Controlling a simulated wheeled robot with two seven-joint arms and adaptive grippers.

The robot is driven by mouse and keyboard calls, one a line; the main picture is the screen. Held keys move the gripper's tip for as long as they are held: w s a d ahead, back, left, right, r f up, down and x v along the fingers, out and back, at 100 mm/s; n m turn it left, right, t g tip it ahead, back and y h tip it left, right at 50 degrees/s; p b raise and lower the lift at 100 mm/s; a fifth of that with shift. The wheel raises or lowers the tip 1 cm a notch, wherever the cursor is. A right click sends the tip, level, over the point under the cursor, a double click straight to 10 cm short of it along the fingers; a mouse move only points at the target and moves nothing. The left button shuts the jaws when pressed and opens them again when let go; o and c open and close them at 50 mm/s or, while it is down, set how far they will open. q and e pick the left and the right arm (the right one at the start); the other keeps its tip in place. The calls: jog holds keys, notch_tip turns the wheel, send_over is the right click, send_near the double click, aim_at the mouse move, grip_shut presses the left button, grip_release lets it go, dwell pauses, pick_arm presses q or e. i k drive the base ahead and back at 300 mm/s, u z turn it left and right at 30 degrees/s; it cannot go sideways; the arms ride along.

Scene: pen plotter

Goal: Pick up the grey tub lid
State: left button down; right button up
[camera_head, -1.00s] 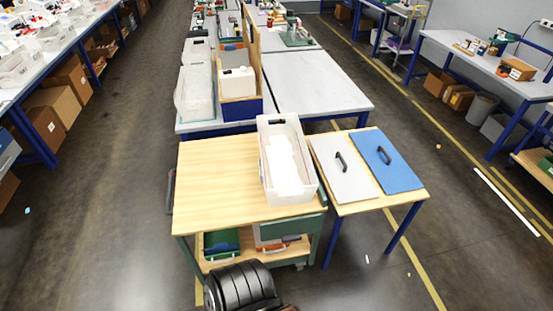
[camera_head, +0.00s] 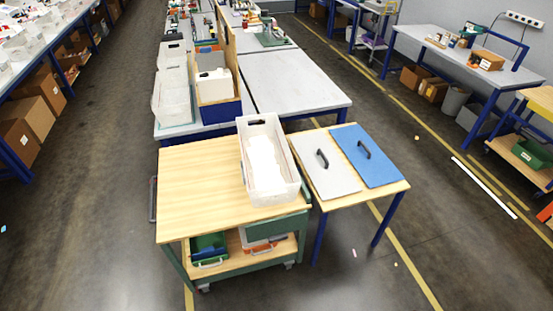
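The grey tub lid (camera_head: 325,177) lies flat on the small wooden side table, with a dark handle on top. The blue lid (camera_head: 378,168) with a similar handle lies right beside it, to its right. A whitish open tub (camera_head: 279,182) with white contents stands on the wooden cart, just left of the grey lid. Neither of my grippers shows in the head view.
The wooden cart (camera_head: 195,185) has a clear top left of the tub and bins on its lower shelf. The side table's (camera_head: 327,204) top is mostly covered by the two lids. A grey workbench (camera_head: 295,90) stands behind. Open floor lies in front.

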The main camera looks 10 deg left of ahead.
aim_at(331, 178)
jog(key=u, duration=0.1)
jog(key=i, duration=1.2)
